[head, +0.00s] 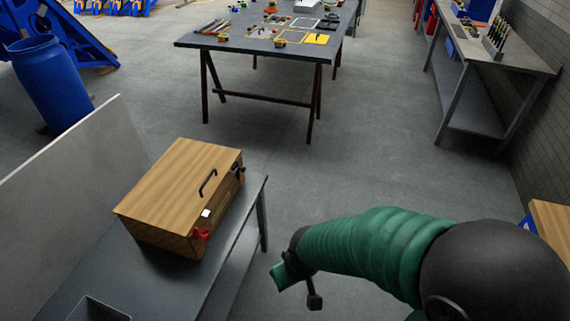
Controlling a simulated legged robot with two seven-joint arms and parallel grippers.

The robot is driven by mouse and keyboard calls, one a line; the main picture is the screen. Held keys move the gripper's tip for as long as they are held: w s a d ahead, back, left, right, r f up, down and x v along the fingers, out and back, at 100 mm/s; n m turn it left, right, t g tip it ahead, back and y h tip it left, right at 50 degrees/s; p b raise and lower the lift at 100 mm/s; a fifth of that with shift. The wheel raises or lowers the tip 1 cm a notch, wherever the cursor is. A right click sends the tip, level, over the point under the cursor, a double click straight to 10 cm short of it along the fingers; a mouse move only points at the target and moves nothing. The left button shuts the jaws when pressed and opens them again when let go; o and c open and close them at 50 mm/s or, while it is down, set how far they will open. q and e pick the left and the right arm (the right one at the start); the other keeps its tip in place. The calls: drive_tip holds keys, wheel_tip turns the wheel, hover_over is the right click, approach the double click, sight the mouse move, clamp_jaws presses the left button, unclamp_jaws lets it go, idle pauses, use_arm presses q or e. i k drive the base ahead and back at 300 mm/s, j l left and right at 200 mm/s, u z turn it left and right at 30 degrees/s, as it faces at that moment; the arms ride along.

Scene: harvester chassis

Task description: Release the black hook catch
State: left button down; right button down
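A wooden box (165,187) sits shut on a grey bench at the lower left of the head view. A black handle (208,182) is on its lid. A small black catch (238,172) is on the box's right side, near the far corner. A red catch (201,234) is on the same side near the close corner, with a small white piece (206,213) beside it. My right gripper (298,287), on the green arm from the right, hangs apart from the box, to its right past the bench edge. My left gripper is out of view.
The grey bench (95,265) carries an open grey bin (97,309) in front of the box. A pale panel (75,160) stands behind the bench on the left. Clear floor lies between the bench and a tool table (260,52). A blue barrel (50,85) stands at left.

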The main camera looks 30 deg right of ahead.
sight(243, 169)
drive_tip(key=z, duration=0.55)
drive_tip(key=i+l+z, duration=0.15)
drive_tip(key=i, duration=0.3)
drive_tip(key=i+l+z, duration=0.2)
drive_tip(key=i, duration=0.3)
drive_tip(key=k+j, duration=0.05)
drive_tip(key=j, duration=0.05)
